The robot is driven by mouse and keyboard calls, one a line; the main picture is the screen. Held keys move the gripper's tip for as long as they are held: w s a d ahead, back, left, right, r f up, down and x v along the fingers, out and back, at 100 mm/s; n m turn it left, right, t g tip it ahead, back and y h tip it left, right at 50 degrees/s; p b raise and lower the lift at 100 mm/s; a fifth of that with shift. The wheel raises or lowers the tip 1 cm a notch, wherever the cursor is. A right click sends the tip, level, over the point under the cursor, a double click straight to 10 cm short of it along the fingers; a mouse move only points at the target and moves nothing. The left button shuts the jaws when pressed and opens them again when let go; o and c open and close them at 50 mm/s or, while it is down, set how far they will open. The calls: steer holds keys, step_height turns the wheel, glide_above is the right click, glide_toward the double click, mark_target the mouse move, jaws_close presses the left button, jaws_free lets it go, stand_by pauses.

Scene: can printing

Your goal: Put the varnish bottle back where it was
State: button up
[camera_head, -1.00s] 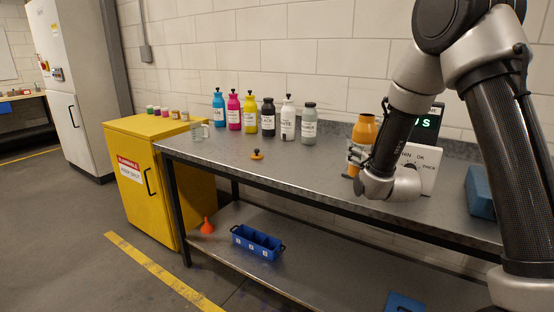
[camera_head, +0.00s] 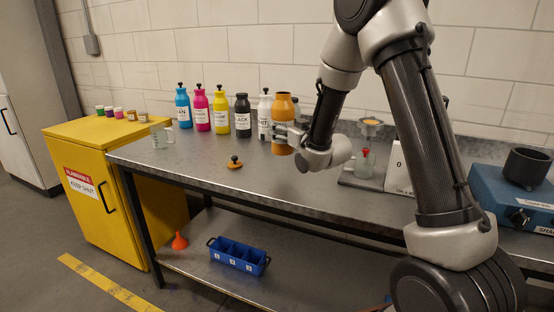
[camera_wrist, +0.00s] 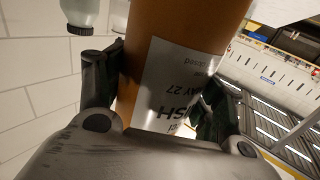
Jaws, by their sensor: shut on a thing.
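The varnish bottle (camera_head: 283,108) is orange, upright and without a cap in the head view, over the back part of the bench beside the white bottle (camera_head: 264,116). My gripper (camera_head: 288,134) is shut around its lower body. In the wrist view the orange bottle (camera_wrist: 180,40) stands between the two fingers, its label, partly covered, ending in "SH". I cannot tell whether its base touches the bench. An orange disc with a black knob (camera_head: 235,163) lies on the bench, in front of the bottles.
Cyan (camera_head: 183,108), magenta (camera_head: 201,112), yellow (camera_head: 220,113) and black (camera_head: 243,118) bottles stand left of the white one. A clear beaker (camera_head: 161,137) is at the bench's left end. A white device (camera_head: 397,167) and a blue machine (camera_head: 510,195) stand to the right.

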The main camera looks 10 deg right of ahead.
mark_target(284, 148)
step_height(284, 148, down, 8)
steer(key=shift+r, duration=0.15)
stand_by(0.4)
steer(key=o, duration=1.7)
steer(key=shift+f, duration=0.2)
steer(key=shift+r, duration=0.1)
